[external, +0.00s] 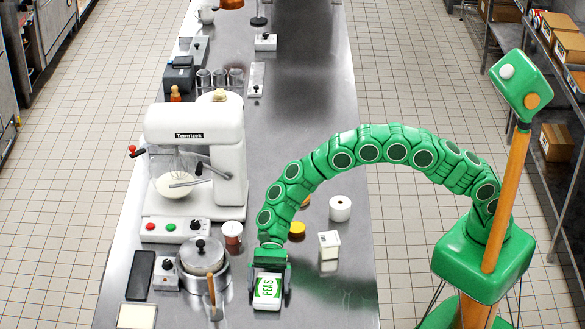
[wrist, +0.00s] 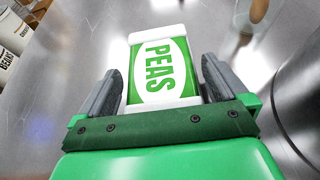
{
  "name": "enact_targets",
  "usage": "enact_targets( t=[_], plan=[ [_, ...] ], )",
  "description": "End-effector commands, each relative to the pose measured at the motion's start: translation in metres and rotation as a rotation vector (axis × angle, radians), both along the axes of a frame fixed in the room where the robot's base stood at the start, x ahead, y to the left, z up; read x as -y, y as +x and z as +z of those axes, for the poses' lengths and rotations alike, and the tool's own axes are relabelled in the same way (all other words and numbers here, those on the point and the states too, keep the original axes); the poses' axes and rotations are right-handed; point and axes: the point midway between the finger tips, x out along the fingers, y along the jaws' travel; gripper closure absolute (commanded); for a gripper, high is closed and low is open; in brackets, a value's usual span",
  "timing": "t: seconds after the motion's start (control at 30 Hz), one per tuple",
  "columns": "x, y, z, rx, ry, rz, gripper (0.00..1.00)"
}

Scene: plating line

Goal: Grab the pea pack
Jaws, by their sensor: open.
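The pea pack (external: 267,290) is a small white and green box lettered PEAS, lying on the steel counter near its front end. It also shows in the wrist view (wrist: 160,68), with the lettering running lengthwise. My gripper (external: 269,283) is low over the counter at the pack. In the wrist view my gripper (wrist: 160,88) is open, with one dark finger on each side of the pack's near end. A narrow gap shows between the fingers and the pack's sides. The pack's nearest end is partly hidden behind the gripper's front edge.
A lidded steel pot (external: 203,262) with a wooden-handled tool stands left of the pack. A white mixer (external: 200,160) stands behind it. A white carton (external: 329,245), a paper roll (external: 340,208) and a yellow-lidded jar (external: 297,230) are to the right. The counter's front right is clear.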

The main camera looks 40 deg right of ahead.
Motion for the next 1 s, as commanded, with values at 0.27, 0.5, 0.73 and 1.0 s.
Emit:
enact_targets(
  t=[0.27,0.5,0.73,1.0],
  plan=[
    [-0.0042,-0.003,-0.002,0.002,0.0,-0.001,0.0],
    [-0.004,-0.0028,-0.002,0.001,0.0,-0.002,0.34],
    [-0.0041,-0.0029,-0.0018,0.001,0.001,-0.003,0.58],
    [-0.0042,-0.0027,0.0026,0.002,0.001,-0.002,0.58]
  ],
)
